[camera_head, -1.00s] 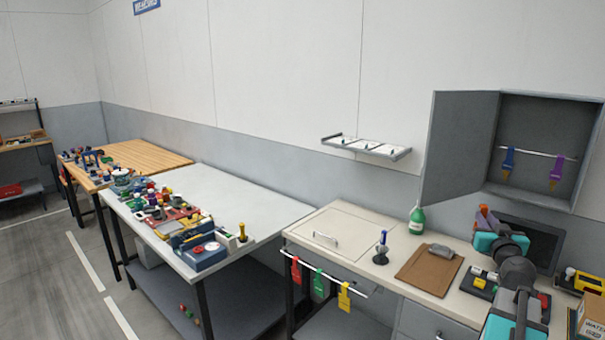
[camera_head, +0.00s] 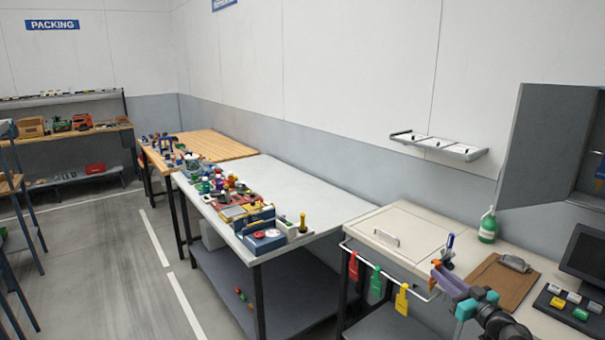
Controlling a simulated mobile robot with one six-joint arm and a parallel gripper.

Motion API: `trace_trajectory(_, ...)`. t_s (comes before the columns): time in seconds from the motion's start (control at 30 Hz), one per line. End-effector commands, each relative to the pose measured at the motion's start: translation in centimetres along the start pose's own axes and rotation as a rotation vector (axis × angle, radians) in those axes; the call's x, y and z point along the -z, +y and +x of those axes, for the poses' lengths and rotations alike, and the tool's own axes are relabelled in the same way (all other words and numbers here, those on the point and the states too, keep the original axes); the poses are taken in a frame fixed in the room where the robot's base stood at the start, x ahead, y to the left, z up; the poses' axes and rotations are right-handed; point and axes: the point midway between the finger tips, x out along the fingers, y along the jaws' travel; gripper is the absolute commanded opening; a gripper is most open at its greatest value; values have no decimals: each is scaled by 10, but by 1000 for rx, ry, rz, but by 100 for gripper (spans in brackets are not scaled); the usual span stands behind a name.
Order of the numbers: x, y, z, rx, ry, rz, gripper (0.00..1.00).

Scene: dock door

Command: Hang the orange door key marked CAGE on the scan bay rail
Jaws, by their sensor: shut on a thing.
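My gripper (camera_head: 462,293), with teal parts, is at the lower right in front of the bench. It is shut on a small piece that shows orange (camera_head: 437,263) at its tip, beside a purple part (camera_head: 450,280). The orange piece looks like the key; the CAGE marking cannot be read. A pale rail (camera_head: 385,264) runs along the bench's front edge. Red (camera_head: 353,266), green (camera_head: 376,281) and yellow (camera_head: 402,299) tags hang from it. The held piece appears near the rail's right end; whether they touch cannot be told. No label names the rail.
A blue-handled stamp (camera_head: 448,251), a brown clipboard (camera_head: 500,284), a green bottle (camera_head: 488,226) and a dark button panel (camera_head: 567,305) stand on the bench. An open grey cabinet (camera_head: 545,145) and small shelf (camera_head: 437,146) are on the wall. A cluttered white table (camera_head: 310,190) is left.

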Motion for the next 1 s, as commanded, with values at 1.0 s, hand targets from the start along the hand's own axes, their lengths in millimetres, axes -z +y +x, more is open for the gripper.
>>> trace_trajectory(1.0, -75, -262, 33, 640, -1, 1, 0)
